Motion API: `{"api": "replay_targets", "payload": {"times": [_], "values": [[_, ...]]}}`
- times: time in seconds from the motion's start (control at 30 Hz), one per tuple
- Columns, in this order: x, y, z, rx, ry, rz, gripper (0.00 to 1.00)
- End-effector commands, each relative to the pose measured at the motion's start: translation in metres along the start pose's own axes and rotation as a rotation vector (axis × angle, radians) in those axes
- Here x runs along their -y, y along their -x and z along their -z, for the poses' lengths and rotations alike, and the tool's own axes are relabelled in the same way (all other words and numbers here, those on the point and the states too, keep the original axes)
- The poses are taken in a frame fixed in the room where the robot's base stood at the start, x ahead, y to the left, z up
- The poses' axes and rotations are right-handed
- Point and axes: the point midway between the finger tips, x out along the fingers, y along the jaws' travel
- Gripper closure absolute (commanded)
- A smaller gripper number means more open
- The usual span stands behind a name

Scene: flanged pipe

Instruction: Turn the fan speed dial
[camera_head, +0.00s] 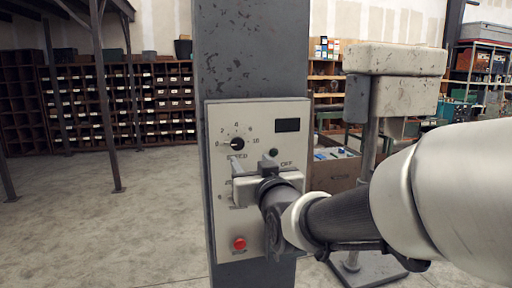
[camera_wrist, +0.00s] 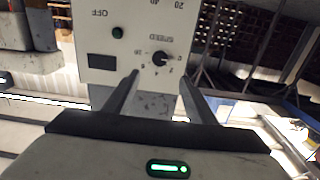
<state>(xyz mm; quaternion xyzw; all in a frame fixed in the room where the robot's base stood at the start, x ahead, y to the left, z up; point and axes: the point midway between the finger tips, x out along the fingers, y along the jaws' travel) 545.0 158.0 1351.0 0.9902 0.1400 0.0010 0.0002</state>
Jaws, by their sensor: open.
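The fan speed dial is a small round black knob (camera_head: 237,143) under a printed scale on the upper left of a pale control panel (camera_head: 219,115). It also shows in the wrist view (camera_wrist: 160,59), upside down beside the word SPEED. My gripper (camera_head: 253,160) is in front of the panel, just below the dial in the head view. In the wrist view my gripper (camera_wrist: 159,78) is open with nothing between its fingers. The dial appears just beyond the gap between the fingertips, and I see no contact. The dial's exact pointer setting is too small to read.
The panel is on a dark grey column (camera_head: 250,50). It also has a dark display (camera_head: 287,125), a dark green button (camera_head: 273,152) and a red button (camera_head: 239,243). My gripper hides the panel's middle. A machine (camera_head: 395,85) stands at right; the left floor is clear.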

Motion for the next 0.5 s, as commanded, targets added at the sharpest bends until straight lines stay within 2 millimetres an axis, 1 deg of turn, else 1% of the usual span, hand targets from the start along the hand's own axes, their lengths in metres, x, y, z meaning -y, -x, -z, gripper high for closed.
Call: {"api": "replay_targets", "payload": {"times": [0.03,0.1,0.5], "values": [[0.000,-0.011,0.000,0.004,0.001,-0.001,0.49],[0.000,-0.026,0.000,0.004,0.001,-0.001,0.49],[0.000,-0.112,0.000,0.003,0.001,0.000,0.49]]}}
